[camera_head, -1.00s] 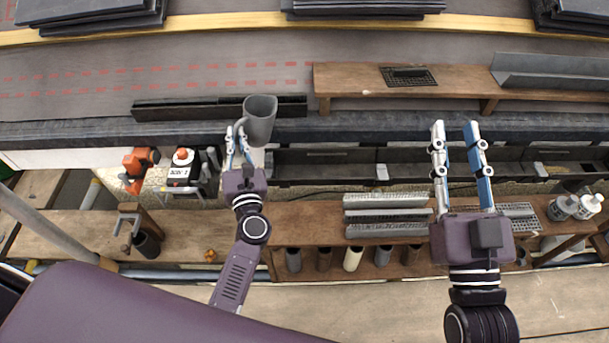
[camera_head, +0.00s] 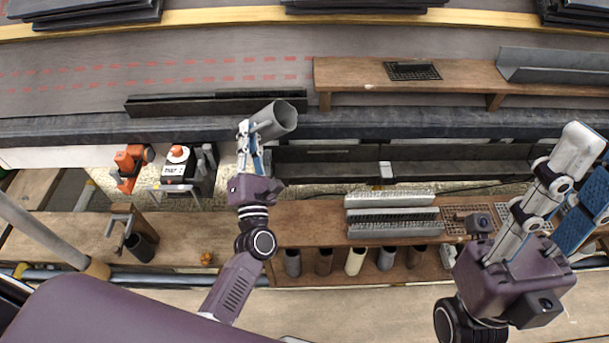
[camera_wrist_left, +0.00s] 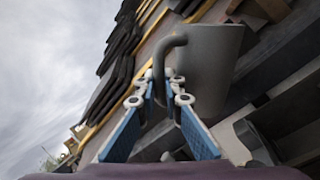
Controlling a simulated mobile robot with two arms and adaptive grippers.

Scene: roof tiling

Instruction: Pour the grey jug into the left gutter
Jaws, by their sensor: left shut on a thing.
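The grey jug (camera_head: 281,116) is tilted in the head view, its open mouth turned to the right, near the roof's lower edge. My left gripper (camera_head: 247,135) is shut on its handle side. In the left wrist view the jug (camera_wrist_left: 212,62) fills the upper middle, and its curved handle (camera_wrist_left: 160,58) passes between my left fingers (camera_wrist_left: 163,88). A dark gutter (camera_head: 318,154) runs below the roof edge, right of the jug. No liquid shows, and the jug's inside is dark. My right gripper (camera_head: 590,163) is at the far right, its fingers apart and empty.
A wooden shelf (camera_head: 350,75) with a dark grate (camera_head: 411,71) lies on the roof at right. Below the gutter, a workbench (camera_head: 305,218) carries grey channel pieces (camera_head: 390,216). An orange tool (camera_head: 128,165) and a black-and-white device (camera_head: 178,166) stand left of my left arm.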

